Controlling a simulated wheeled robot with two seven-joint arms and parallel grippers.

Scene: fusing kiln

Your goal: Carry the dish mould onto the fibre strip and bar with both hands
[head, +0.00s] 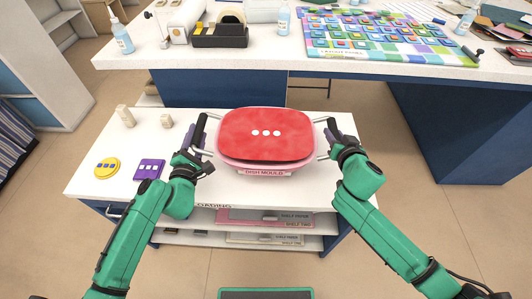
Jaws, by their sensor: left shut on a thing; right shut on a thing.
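The dish mould (265,172) is a pink dish with a front label, at the middle of the low white table in the head view. A red rounded sheet with three white dots (265,132) lies over its top. Wire-like handles stick out at its two sides. My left gripper (204,131) is shut on the left handle and my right gripper (332,133) is shut on the right handle. The mould looks about level; I cannot tell whether it touches the table. I cannot make out the fibre strip and bar; the mould hides the table beneath it.
On the low table (90,178), two small cream blocks (125,116) (166,121), a yellow disc (106,167) and a purple square (149,169) stand left of the mould. Behind is a higher bench (270,65) with a tape dispenser (220,35), bottles and a colourful tile board (385,38).

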